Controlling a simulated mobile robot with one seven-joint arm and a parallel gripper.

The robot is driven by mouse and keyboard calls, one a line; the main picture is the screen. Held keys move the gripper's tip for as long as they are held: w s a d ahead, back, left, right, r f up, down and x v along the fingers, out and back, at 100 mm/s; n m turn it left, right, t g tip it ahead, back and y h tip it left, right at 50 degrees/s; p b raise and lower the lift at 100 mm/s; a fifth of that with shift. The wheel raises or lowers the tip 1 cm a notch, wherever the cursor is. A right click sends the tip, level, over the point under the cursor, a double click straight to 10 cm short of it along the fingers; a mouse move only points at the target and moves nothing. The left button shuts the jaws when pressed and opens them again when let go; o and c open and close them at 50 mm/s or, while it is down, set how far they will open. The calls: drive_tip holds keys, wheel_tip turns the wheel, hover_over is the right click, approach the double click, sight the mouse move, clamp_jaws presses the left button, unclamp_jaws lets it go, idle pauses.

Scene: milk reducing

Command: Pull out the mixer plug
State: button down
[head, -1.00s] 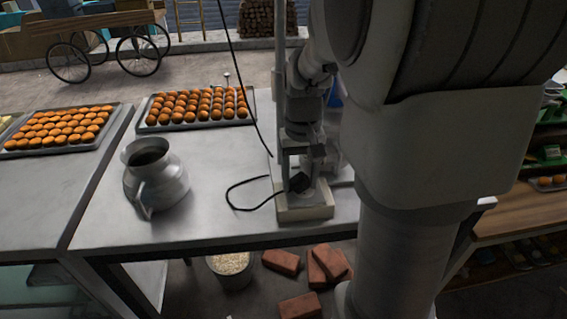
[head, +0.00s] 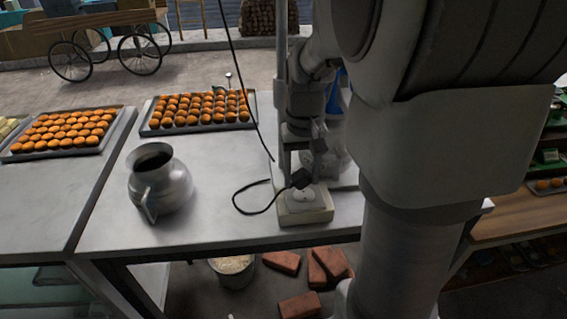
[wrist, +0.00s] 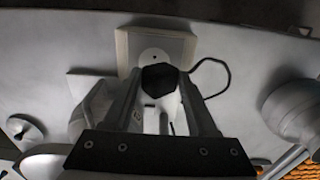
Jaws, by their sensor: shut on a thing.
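The black mixer plug (head: 300,179) is between the fingertips of my gripper (head: 299,173), which is shut on it. The pale box socket (head: 308,213) sits at the table's front edge. Its round outlet face shows below the plug, which appears raised clear of it. In the wrist view the plug (wrist: 158,77) is a dark block between my fingers (wrist: 159,86), with the socket (wrist: 178,46) beyond it and bare outlet face showing. The black cord (head: 247,210) loops left from the plug over the table. The mixer is not clearly identifiable.
A metal jug (head: 160,182) stands on the table (head: 225,170) left of the socket. Trays of orange sweets (head: 197,108) lie farther back. Bricks (head: 325,262) and a bucket (head: 234,270) are on the floor below. The table between jug and cord is clear.

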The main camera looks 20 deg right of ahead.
sight(302, 172)
drive_tip(key=shift+r+p, duration=1.1)
drive_tip(key=shift+r, duration=0.45)
